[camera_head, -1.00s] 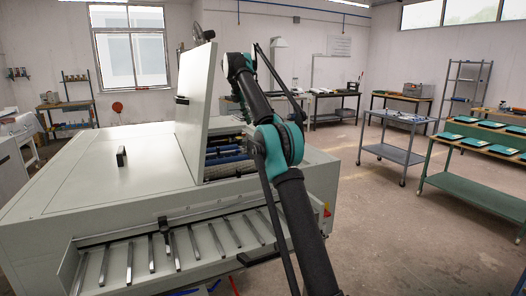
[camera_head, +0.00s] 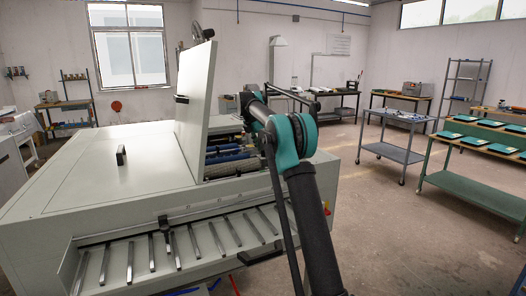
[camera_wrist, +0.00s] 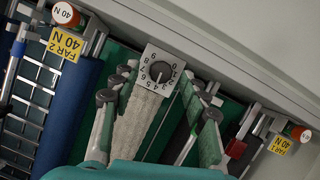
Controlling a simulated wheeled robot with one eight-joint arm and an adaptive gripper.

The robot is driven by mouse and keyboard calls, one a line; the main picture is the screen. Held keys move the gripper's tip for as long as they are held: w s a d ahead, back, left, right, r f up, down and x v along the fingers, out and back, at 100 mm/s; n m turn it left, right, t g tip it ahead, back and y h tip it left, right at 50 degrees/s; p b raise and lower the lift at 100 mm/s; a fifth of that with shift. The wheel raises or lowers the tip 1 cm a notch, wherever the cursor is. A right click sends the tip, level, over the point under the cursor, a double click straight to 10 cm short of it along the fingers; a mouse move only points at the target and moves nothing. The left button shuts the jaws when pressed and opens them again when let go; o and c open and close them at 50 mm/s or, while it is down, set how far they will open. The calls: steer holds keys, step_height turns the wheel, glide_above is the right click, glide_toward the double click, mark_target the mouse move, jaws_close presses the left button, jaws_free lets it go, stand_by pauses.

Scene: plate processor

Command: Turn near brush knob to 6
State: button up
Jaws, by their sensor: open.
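A round dark knob (camera_wrist: 160,72) sits on a white numbered dial plate (camera_wrist: 151,56) at the upper middle of the wrist view. Its pointer setting is too small to read surely, and no label shows whether it is the near brush knob. My gripper (camera_wrist: 164,82) is open, with its fingers apart to the left and right of the dial. Nothing is held between them. I cannot tell how far the fingertips stand from the knob. In the head view the knob is hidden inside the machine (camera_head: 90,180), and the gripper is not seen clearly.
The machine's raised lid (camera_head: 195,110) stands left of my arm. Blue rollers (camera_head: 228,156) lie in the opening. In the wrist view, yellow FAR 2 (camera_wrist: 65,44) and FAR 1 (camera_wrist: 282,145) labels flank the dial, with red-and-white 40 N caps beside them. A pale machine wall runs above the dial.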

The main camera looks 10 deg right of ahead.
steer(key=shift+x, duration=0.8)
steer(key=shift+c, duration=0.3)
jaws_close()
steer(key=m, duration=0.2)
steer(key=m+g, duration=0.1)
steer(key=m, duration=0.1)
steer(key=shift+w+m+g+h, duration=0.2)
steer(key=shift+m+g+h, duration=0.1)
steer(key=shift+m+g, duration=0.6)
steer(key=shift+m, duration=1)
steer(key=shift+m+g, duration=0.3)
steer(key=shift+m, duration=0.3)
